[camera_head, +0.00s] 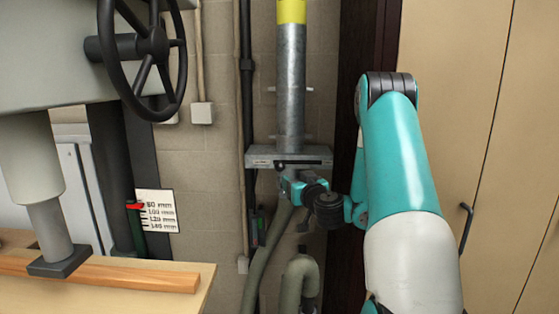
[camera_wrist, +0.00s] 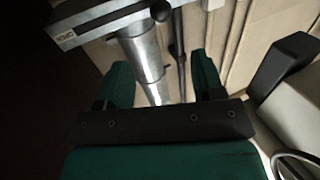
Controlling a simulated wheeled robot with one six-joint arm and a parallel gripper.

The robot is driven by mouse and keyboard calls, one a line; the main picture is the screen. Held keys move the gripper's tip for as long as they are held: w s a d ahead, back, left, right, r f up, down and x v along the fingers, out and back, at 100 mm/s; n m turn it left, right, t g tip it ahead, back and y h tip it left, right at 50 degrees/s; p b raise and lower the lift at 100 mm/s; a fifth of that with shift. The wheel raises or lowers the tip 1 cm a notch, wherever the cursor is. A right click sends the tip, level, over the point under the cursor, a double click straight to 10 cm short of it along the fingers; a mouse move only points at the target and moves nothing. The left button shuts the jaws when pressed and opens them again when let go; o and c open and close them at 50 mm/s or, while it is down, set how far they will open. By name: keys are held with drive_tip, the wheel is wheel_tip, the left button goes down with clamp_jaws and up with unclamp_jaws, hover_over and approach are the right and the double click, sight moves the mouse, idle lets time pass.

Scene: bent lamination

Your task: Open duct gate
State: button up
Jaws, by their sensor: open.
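The duct gate (camera_head: 262,157) is a flat grey metal housing with a dark slot, set across a vertical galvanized duct (camera_head: 291,90). In the wrist view the gate's housing (camera_wrist: 95,24) crosses the upper left, with a small label at its left end. A dark round knob (camera_wrist: 161,12) shows at its right end. My gripper (camera_head: 288,186) is just below the gate in the head view. In the wrist view its two green fingers (camera_wrist: 163,72) are apart and empty, with the metal duct (camera_wrist: 143,55) visible beyond and between them. Whether anything touches is unclear.
A grey machine with a black handwheel (camera_head: 150,45) stands at left above a wooden table (camera_head: 150,292). Tan cabinet doors (camera_head: 450,60) with a dark handle (camera_head: 466,228) are at right. A flexible hose (camera_head: 262,265) and pipes run down the block wall near my gripper.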

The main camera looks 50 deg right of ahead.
sight(282, 168)
drive_tip(key=p+x, duration=1.3)
drive_tip(key=p, duration=0.1)
drive_tip(key=shift+w+r, duration=0.15)
drive_tip(key=shift+w, duration=0.15)
drive_tip(key=shift+w+d, duration=0.25)
drive_tip(key=shift+w, duration=0.05)
